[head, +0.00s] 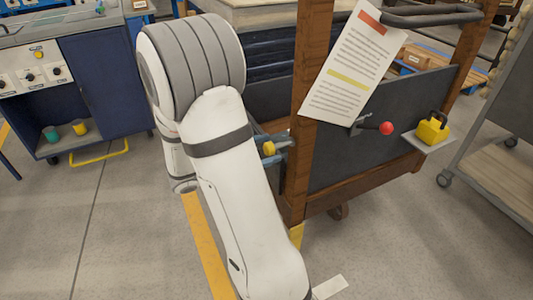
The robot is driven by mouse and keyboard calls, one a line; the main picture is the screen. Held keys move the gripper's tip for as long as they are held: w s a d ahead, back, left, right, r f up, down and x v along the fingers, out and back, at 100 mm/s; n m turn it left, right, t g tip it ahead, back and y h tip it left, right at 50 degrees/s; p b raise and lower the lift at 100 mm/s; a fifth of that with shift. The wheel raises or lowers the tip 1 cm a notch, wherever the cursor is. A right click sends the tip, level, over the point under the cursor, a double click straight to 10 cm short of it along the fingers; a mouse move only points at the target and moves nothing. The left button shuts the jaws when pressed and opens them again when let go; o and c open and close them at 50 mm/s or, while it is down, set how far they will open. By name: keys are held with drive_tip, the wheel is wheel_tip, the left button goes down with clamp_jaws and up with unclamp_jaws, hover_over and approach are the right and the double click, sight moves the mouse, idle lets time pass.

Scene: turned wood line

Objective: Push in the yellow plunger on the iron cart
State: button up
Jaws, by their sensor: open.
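The iron cart (380,155) stands right of centre, with rust-brown posts and dark grey side panels. The yellow plunger (268,148) is a small round knob on a grey-blue fitting, left of the cart's near post. It shows just right of my white arm, which crosses the picture in front of the cart's left side. How far the knob stands out cannot be told. My gripper is not in view. A red-knobbed lever (386,128) sits on the cart's side panel. A yellow padlock-shaped block (432,130) rests on a small plate at the cart's right.
A printed sheet (345,68) hangs over the near post. A blue workbench (95,95) with a control panel stands at left. A grey wheeled rack (500,140) stands at right. Yellow tape (205,245) marks the floor. Open floor lies at front left and right.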

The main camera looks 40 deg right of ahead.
drive_tip(key=shift+s+d, duration=0.15)
drive_tip(key=shift+d, duration=0.35)
clamp_jaws()
idle(0.3)
